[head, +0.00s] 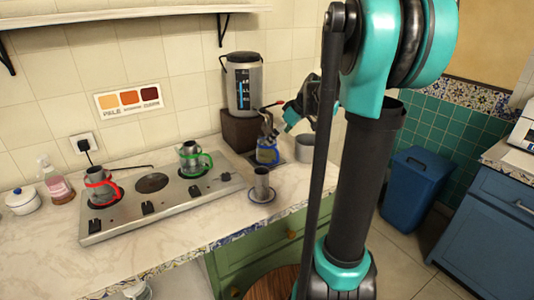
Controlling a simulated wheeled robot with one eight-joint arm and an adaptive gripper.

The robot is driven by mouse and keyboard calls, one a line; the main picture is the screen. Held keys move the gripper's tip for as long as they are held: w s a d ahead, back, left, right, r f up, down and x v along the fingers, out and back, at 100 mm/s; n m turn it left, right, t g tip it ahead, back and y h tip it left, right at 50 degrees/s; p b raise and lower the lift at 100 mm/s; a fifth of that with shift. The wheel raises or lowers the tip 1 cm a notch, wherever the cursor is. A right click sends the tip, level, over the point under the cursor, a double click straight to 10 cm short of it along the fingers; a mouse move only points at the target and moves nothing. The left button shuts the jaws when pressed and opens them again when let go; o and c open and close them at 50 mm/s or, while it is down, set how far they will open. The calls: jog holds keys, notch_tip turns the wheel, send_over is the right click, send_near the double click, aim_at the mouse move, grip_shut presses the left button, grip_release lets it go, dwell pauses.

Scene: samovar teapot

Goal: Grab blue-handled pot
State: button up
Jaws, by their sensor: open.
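The blue-handled pot (266,157) stands on the counter at the front of the dark stand, right of the stove. Its blue handle is on the side facing me.
A metal cup on a saucer (262,196) stands in front of the pot, and a grey container (304,148) stands right of it. The samovar (243,85) rises behind. Red-handled (100,188) and green-handled (188,157) pots stand on the stove (160,208).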

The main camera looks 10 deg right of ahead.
aim_at(268, 148)
jog(key=x, duration=0.4)
jog(key=shift+f, duration=0.1)
jog(key=shift+w+x, duration=0.15)
jog(key=shift+x, duration=1.2)
jog(key=shift+w+x, duration=0.15)
jog(key=shift+x, duration=1.15)
jog(key=shift+d, duration=0.1)
jog(key=c, duration=1.5)
jog(key=shift+r, duration=0.2)
